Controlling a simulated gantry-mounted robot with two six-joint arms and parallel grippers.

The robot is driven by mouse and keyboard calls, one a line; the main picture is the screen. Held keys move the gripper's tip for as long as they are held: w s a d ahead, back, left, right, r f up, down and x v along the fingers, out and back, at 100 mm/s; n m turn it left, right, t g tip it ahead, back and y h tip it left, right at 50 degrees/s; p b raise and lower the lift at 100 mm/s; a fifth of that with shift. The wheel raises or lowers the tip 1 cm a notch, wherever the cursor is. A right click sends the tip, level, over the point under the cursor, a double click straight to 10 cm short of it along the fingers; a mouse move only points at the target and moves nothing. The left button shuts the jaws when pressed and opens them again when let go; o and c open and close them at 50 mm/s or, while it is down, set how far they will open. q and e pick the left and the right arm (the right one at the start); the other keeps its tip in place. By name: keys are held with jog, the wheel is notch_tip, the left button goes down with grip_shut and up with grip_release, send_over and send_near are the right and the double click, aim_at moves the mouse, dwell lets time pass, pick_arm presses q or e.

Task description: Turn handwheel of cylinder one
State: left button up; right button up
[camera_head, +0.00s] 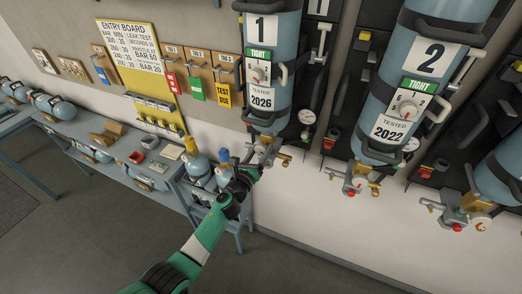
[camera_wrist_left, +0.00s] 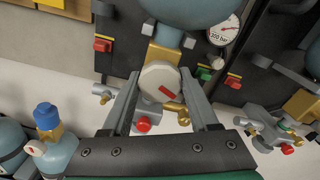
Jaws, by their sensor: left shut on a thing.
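Cylinder one (camera_head: 268,75) is a blue cylinder hung valve-down on the wall, with a white "1" label, a green TIGHT tag and a "TESTED 2026" label. Its handwheel (camera_wrist_left: 160,82) is a pale, many-sided knob with a red mark, below the brass valve neck (camera_wrist_left: 163,53). My left gripper (camera_head: 256,170) reaches up to the valve of cylinder one. In the left wrist view its two fingers (camera_wrist_left: 160,95) stand on either side of the handwheel, shut on it. In the head view the gripper partly hides the valve. My right gripper is not in view.
Cylinder two (camera_head: 407,80) hangs to the right, with another cylinder beyond it. A bench (camera_head: 133,172) with small cylinders stands at the left, close to my left arm. The floor (camera_head: 90,235) below is clear.

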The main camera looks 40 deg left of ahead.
pick_arm(q)
jog(key=m, duration=0.6)
jog(key=shift+m, duration=0.3)
jog(key=m, duration=0.6)
jog(key=shift+m+p, duration=0.3)
jog(key=shift+p, duration=0.1)
jog(key=o, duration=1.4)
jog(key=shift+c, duration=0.2)
